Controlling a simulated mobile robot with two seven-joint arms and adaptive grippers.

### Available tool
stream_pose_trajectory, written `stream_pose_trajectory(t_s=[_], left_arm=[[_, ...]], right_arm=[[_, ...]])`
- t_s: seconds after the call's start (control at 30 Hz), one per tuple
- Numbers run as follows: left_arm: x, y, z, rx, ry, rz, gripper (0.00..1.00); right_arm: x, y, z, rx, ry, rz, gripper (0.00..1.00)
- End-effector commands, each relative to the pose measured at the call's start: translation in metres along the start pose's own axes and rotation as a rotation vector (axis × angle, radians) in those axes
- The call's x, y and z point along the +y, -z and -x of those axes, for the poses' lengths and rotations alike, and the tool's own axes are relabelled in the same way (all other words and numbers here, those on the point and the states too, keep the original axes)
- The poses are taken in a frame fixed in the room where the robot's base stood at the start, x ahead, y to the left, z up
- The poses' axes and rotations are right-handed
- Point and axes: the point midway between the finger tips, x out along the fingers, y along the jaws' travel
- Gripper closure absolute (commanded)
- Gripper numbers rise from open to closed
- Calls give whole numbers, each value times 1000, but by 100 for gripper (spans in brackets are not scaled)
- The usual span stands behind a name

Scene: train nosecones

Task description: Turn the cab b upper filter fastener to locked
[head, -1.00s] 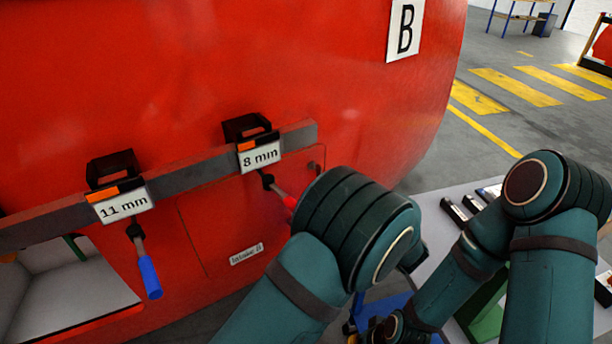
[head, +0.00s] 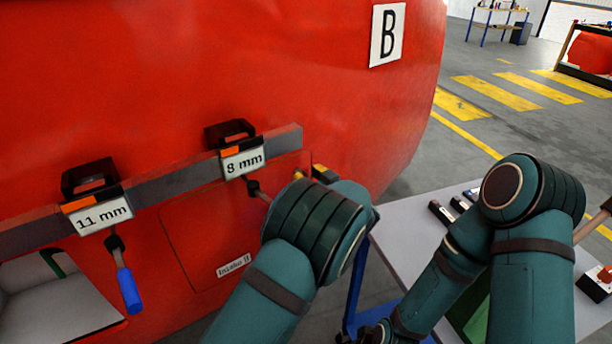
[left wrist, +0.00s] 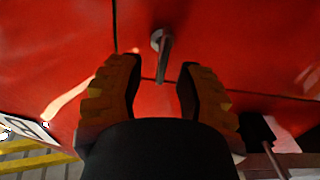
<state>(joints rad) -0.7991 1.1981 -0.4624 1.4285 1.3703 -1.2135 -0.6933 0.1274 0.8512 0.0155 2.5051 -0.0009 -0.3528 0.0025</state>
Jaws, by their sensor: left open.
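A small grey metal fastener (left wrist: 161,48) shows in the left wrist view, with a round head and a short lever pointing down the picture. It sits on the red cab panel near a panel seam. My left gripper (left wrist: 160,78) is open, its yellow-brown fingers on either side of the lever's lower end. I cannot tell whether they touch it. In the head view my left gripper (head: 312,173) is partly visible behind my arm, at the panel's upper right corner, and the fastener is hidden there. My right arm reaches down at the right; its gripper is out of view.
A grey rail (head: 172,183) crosses the red cab (head: 230,60), with holders labelled 11 mm and 8 mm. A blue-handled tool (head: 129,290) hangs from the 11 mm holder. A "B" sign (head: 387,34) is above. A grey table (head: 405,245) with small items stands right.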

Motion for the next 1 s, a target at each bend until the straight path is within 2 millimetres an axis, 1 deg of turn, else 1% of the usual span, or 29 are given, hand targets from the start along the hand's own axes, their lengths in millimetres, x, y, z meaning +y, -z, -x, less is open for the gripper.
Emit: stream_pose_trajectory(t_s=[0.13, 0.43, 0.47, 0.5, 0.53, 0.57, 1.0], left_arm=[[0, 0, -9, 1, -1, 0, 64], [0, 0, -10, 0, -1, 0, 64], [0, 0, -10, 0, -1, 0, 68], [0, 0, -10, 0, -1, 0, 82], [0, 0, -10, 0, -1, 0, 93], [0, 0, -10, 0, -1, 0, 100], [0, 1, -11, 1, -1, -10, 100]], right_arm=[[0, 0, -1, 1, 0, 0, 100], [0, 0, -1, 1, 0, 0, 100], [0, 0, -1, 1, 0, 0, 100], [0, 0, -1, 1, 0, 0, 100], [0, 0, -1, 1, 0, 0, 100], [0, 0, -1, 1, 0, 0, 100], [0, 0, 1, 0, 0, 0, 100]])
